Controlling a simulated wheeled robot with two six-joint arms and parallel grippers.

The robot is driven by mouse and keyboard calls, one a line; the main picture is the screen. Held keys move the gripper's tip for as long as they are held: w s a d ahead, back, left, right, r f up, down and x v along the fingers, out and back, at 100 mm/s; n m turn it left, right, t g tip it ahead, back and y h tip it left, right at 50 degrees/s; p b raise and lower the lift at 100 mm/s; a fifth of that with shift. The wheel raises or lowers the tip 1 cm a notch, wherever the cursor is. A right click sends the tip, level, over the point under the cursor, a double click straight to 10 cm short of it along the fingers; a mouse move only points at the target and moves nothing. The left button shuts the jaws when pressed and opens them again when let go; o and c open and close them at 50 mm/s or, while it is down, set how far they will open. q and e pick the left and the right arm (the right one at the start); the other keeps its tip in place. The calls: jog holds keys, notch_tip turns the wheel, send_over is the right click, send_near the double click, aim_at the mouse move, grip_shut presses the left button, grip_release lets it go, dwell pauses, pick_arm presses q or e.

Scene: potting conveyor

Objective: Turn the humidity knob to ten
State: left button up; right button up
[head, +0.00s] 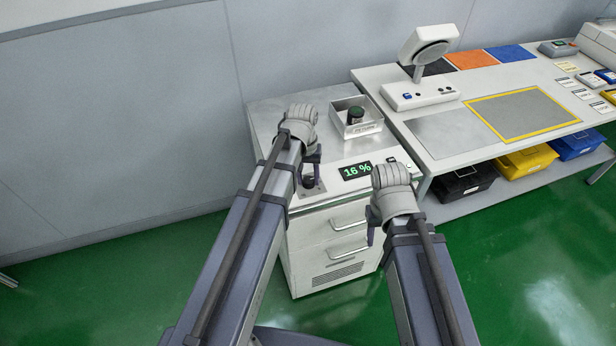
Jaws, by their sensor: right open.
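The dark humidity knob (308,183) stands on a small metal plate (313,194) at the front left of the white cabinet top. The black display (356,170) to its right reads 16 % in green. My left gripper (313,168) is at the knob, its dark fingers pointing down just above or beside it. My arm hides part of this, so I cannot tell whether the fingers touch the knob or how far they are apart. My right gripper (371,232) is open and empty in front of the cabinet, below the display.
The cabinet (330,250) has drawers in front. To the right stands a workbench (410,125) with a lamp-like device (428,45) and bins below. Green floor is open at left.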

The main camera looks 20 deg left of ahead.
aim_at(307, 181)
pick_arm(q)
jog(key=o, duration=0.4)
jog(key=shift+r, duration=0.15)
jog(key=r+p, duration=0.7)
jog(key=p, duration=0.1)
jog(key=shift+a+r, duration=0.3)
jog(key=shift+f, duration=0.1)
jog(key=shift+s+d, duration=0.15)
jog(key=s+d+m, duration=0.1)
jog(key=s+d, duration=0.2)
jog(key=s, duration=0.1)
jog(key=s+d+m+y, duration=0.1)
jog(key=s+d+m, duration=0.1)
jog(key=s+d, duration=0.2)
jog(key=s+d+m+y, duration=0.1)
jog(key=s+d+m, duration=0.1)
jog(key=s+d, duration=0.2)
jog(key=shift+s, duration=0.95)
